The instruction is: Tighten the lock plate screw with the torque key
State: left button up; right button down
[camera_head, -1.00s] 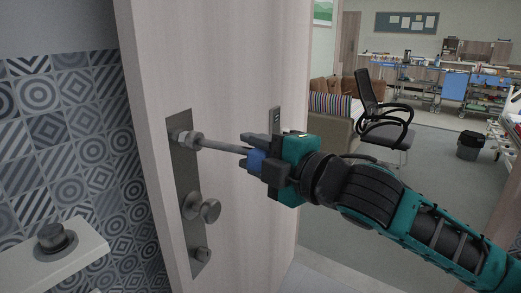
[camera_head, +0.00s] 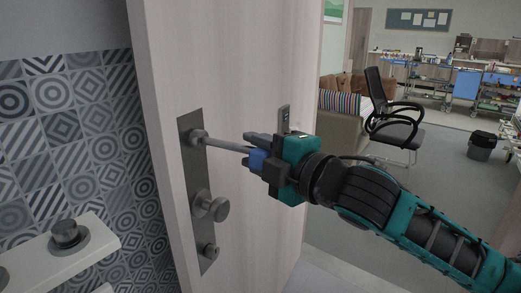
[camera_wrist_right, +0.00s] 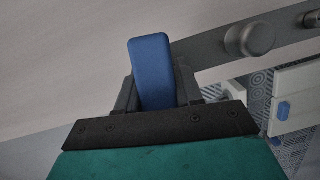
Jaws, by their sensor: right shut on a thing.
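The torque key is in my right gripper (camera_head: 262,157), which is shut on its blue handle (camera_head: 257,161). Its grey shaft (camera_head: 228,146) runs left to the upper part of the dark lock plate (camera_head: 188,165) on the door. The shaft's end meets a round metal piece (camera_head: 197,138) there; the screw itself is hidden or too small to tell apart. In the right wrist view the blue handle (camera_wrist_right: 153,70) stands between the fingers, and the lock plate (camera_wrist_right: 210,54) shows behind. My left gripper is not in view.
A round knob (camera_head: 211,207) and a smaller one (camera_head: 210,250) stick out below on the plate. A white ledge (camera_head: 70,250) with a dark knob stands at the left by the tiled wall. A black chair (camera_head: 393,115) stands beyond the door.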

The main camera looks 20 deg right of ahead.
jog(key=shift+r+p, duration=0.1)
jog(key=shift+p, duration=0.35)
jog(key=shift+d, duration=0.15)
jog(key=s+d+b, duration=0.1)
jog(key=s+d, duration=0.3)
jog(key=shift+d, duration=0.1)
